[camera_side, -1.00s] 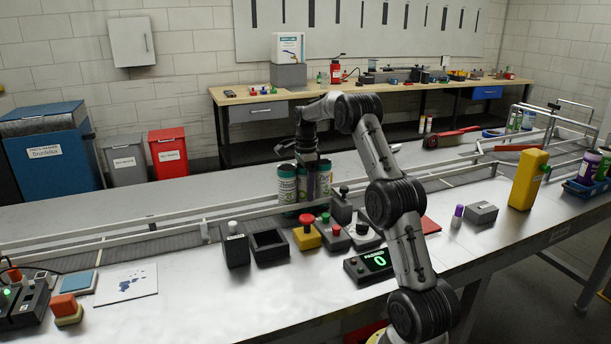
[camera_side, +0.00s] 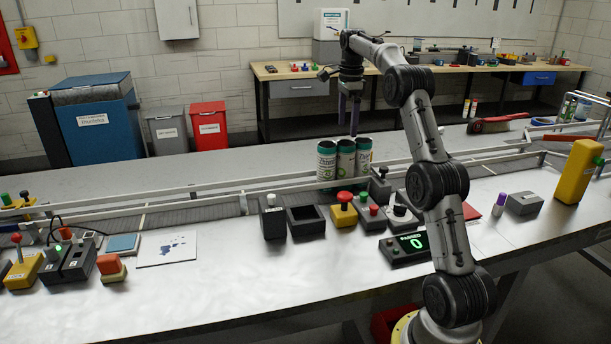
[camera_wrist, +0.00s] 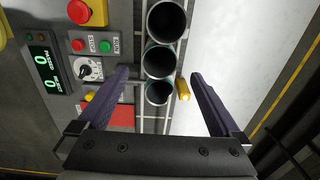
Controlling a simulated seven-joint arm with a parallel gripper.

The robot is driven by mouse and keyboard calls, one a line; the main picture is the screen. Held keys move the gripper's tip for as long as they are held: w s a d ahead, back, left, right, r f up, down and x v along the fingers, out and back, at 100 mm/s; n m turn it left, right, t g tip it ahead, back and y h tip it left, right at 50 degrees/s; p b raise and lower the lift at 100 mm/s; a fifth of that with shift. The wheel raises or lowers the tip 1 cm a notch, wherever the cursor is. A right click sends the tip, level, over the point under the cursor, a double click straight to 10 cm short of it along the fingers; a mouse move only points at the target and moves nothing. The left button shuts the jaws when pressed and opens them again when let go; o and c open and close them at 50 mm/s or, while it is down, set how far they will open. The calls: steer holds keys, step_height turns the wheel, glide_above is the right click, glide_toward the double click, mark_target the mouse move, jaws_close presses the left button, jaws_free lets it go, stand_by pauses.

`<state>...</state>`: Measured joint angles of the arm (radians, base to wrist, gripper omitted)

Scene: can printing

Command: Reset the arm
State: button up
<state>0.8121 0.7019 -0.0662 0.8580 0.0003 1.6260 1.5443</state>
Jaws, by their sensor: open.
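My gripper (camera_side: 351,115) is raised above the conveyor, fingers pointing down, over the right end of a row of cans. In the wrist view my gripper (camera_wrist: 158,88) has its two dark fingers spread wide with nothing between them. Three open-topped cans with green and white labels stand upright side by side on the conveyor: the left can (camera_side: 326,162), the middle can (camera_side: 346,160) and the right can (camera_side: 364,156). In the wrist view their dark open tops line up, the nearest can (camera_wrist: 159,92) lying ahead of the fingers.
A red mushroom button on a yellow box (camera_side: 344,209), a black open box (camera_side: 306,221) and a counter display (camera_side: 408,246) stand in front of the conveyor. Metal rails (camera_side: 180,195) run along the belt.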

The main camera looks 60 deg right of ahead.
steer(key=w+a+r+n+t+h, duration=0.1)
steer(key=w+a+r+n+t, duration=0.15)
steer(key=a+r, duration=1)
steer(key=s+a+r+n, duration=0.1)
steer(key=s+a+n, duration=0.25)
steer(key=a, duration=0.45)
steer(key=s+a+r+n, duration=0.1)
steer(key=s+a+n, duration=0.25)
steer(key=a, duration=0.45)
steer(key=s+a+f+n+t, duration=0.2)
steer(key=s+a+f+n, duration=0.3)
steer(key=s+a+n, duration=0.35)
steer(key=s+a+f+n, duration=0.1)
steer(key=s+f+n, duration=0.3)
steer(key=f, duration=0.2)
steer(key=s+a+f+n+y, duration=0.1)
steer(key=s+f+n, duration=0.3)
steer(key=f+n, duration=0.1)
steer(key=shift+a+f+t, duration=0.25)
steer(key=shift+f+t, duration=0.2)
steer(key=shift+f, duration=0.4)
